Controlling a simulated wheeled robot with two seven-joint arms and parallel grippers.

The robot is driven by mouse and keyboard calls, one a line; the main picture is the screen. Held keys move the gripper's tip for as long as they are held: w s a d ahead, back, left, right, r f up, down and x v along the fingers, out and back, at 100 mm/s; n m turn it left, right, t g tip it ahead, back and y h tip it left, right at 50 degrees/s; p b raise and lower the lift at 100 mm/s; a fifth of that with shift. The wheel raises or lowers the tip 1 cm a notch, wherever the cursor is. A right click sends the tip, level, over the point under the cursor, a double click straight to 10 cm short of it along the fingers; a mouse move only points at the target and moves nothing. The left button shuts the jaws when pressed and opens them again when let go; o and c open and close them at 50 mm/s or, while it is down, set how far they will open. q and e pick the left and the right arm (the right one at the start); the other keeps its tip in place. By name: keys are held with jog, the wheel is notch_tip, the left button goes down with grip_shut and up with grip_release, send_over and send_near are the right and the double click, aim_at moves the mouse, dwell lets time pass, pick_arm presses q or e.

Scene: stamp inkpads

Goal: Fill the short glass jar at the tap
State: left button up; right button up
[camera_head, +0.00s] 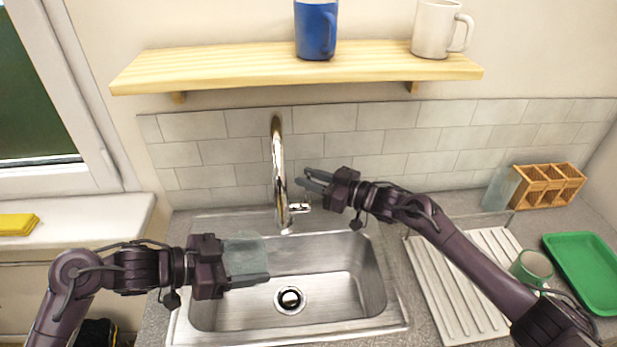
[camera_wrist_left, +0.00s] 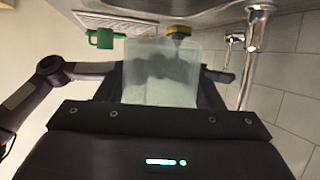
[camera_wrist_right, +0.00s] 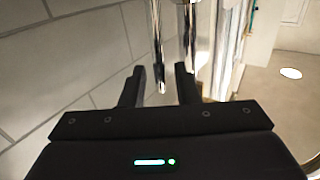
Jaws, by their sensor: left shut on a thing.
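The short glass jar (camera_head: 246,256) is a clear, greenish-tinted vessel over the left part of the sink basin. My left gripper (camera_head: 262,262) is shut on it; the jar also fills the middle of the left wrist view (camera_wrist_left: 160,80). I cannot make out water in it. The chrome tap (camera_head: 278,170) rises behind the basin, to the right of the jar, with its lever (camera_head: 300,208) at the base. No stream of water shows. My right gripper (camera_head: 305,182) is near the tap, above the lever. In the right wrist view its fingers are apart, with a chrome rod (camera_wrist_right: 158,45) ahead between them.
The steel basin (camera_head: 340,262) has a drain (camera_head: 290,299). On the right are a draining board (camera_head: 450,290), a green mug (camera_head: 533,266), a green tray (camera_head: 585,265), a wooden rack (camera_head: 548,186) and a clear glass container (camera_head: 500,188). A wooden shelf (camera_head: 220,68) with two mugs hangs above.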

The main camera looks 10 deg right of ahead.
jog(key=shift+w+a, duration=0.2)
jog(key=shift+a, duration=0.1)
jog(key=shift+c, duration=0.5)
grip_shut()
jog(key=shift+s, duration=0.15)
jog(key=shift+s+f+n+t+y, duration=0.15)
jog(key=shift+s+f+n+y, duration=0.1)
jog(key=shift+s+n+y, duration=0.55)
jog(key=shift+s+f+n+t+y, duration=0.15)
jog(key=shift+s+n+y, duration=0.25)
jog(key=shift+s+n, duration=0.65)
jog(key=shift+s+f+n+t+y, duration=0.1)
jog(key=shift+s+f+n+y, duration=0.35)
jog(key=shift+n, duration=0.9)
jog(key=shift+r, duration=0.15)
jog(key=shift+y, duration=0.25)
